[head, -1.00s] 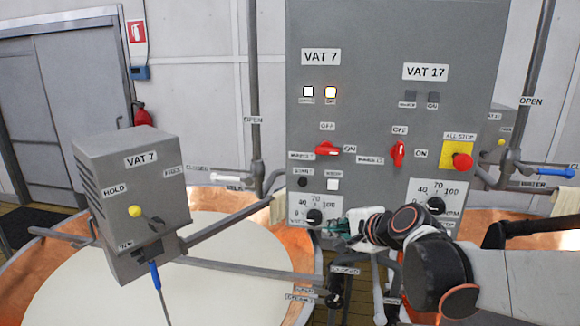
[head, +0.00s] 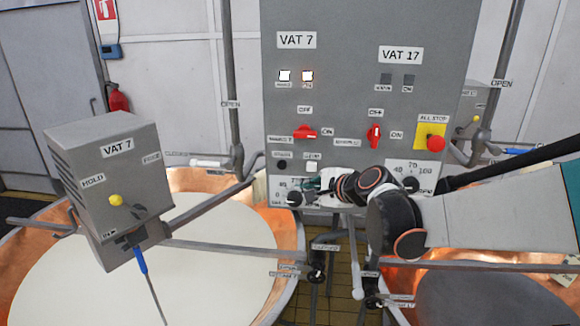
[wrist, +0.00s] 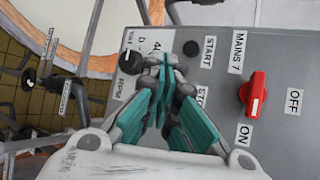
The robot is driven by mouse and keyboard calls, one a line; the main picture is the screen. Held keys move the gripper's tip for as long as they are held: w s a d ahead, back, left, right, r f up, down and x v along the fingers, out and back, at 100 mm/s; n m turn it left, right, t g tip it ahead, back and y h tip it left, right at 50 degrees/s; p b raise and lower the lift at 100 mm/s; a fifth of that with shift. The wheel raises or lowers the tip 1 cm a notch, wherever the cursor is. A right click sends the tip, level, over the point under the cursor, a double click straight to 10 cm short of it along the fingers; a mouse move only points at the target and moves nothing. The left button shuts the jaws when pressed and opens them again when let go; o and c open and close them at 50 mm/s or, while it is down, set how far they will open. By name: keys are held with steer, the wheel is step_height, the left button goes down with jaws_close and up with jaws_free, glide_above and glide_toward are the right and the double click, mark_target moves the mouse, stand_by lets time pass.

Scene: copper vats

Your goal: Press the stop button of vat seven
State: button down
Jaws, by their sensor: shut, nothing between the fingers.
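The grey control panel (head: 345,100) carries a VAT 7 label (head: 296,40) on its left half. Below it are two lit lamps (head: 296,76), a red mains switch (head: 305,133), a black start button (head: 282,165) and a white stop button (head: 313,166). My gripper (head: 315,182) is shut and empty, just below the white button in the head view. In the wrist view its teal fingers (wrist: 164,65) are closed near the black start button (wrist: 190,48). They partly cover the STOP label (wrist: 201,96) and hide the white button. I cannot tell whether they touch the panel.
A dial (head: 295,198) sits below the buttons. The VAT 17 controls, with another red switch (head: 374,135), and a red all-stop button (head: 436,143) on yellow are to the right. A grey VAT 7 box (head: 105,180) stands over the copper vat (head: 292,225) at left.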

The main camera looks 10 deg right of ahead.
mark_target(310, 170)
steer(key=shift+w+d+b, duration=0.15)
steer(key=shift+w+d, duration=0.25)
steer(key=shift+w, duration=0.75)
steer(key=shift+w+d+b, duration=0.1)
steer(key=shift+w+d, duration=0.25)
steer(key=shift+w, duration=0.85)
steer(key=shift+w+d+b, duration=0.15)
steer(key=shift+w+d, duration=0.25)
steer(key=shift+w, duration=0.75)
steer(key=shift+w+d, duration=0.15)
steer(key=shift+w, duration=0.25)
steer(key=shift+w+d+b, duration=0.15)
steer(key=shift+w+b, duration=0.15)
steer(key=shift+w, duration=0.2)
steer(key=shift+s, duration=0.1)
steer(key=shift+s+a, duration=0.3)
steer(key=shift+s, duration=0.55)
steer(key=s, duration=0.1)
steer(key=s+a, duration=0.1)
steer(key=s, duration=0.2)
steer(key=shift+s+a, duration=0.25)
steer(key=shift+s, duration=0.1)
